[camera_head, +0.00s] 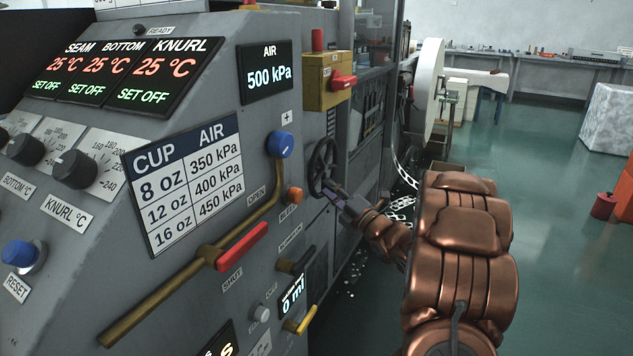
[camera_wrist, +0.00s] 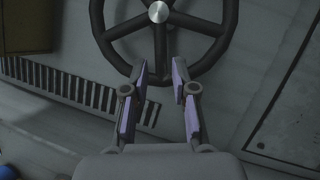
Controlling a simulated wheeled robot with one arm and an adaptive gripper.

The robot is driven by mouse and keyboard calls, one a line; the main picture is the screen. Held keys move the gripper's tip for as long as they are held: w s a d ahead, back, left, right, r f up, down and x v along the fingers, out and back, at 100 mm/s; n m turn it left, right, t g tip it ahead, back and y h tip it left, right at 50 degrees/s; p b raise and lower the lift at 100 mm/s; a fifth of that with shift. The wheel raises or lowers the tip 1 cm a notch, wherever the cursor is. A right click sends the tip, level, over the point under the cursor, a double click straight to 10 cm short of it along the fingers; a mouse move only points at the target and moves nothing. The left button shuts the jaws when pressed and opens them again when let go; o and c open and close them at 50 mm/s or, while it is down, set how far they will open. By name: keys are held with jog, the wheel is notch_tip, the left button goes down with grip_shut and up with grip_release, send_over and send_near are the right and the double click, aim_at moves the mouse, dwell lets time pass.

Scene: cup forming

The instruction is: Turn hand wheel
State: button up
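The hand wheel (camera_head: 316,182) is black with a round rim and spokes, mounted on the grey side panel of the machine. In the wrist view the wheel (camera_wrist: 103,38) fills the upper middle, with a silver hub and one spoke pointing down. My gripper (camera_head: 331,187) is at the wheel's lower edge. In the wrist view its two purple-padded fingers (camera_wrist: 160,68) are apart, one on each side of the downward spoke, with their tips over the lower rim. I cannot tell whether they touch the wheel.
A blue knob (camera_head: 281,144), an orange bleed button (camera_head: 294,195) and a red valve lever (camera_head: 242,246) lie left of the wheel. A yellow box with a red switch (camera_head: 343,82) is above it. The air display (camera_head: 269,75) reads 500 kPa. Open green floor (camera_head: 545,210) lies right.

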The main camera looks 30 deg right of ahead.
aim_at(317, 176)
jog(key=shift+b+x, duration=0.35)
jog(key=shift+x, duration=2.6)
jog(key=shift+f, duration=0.1)
grip_shut()
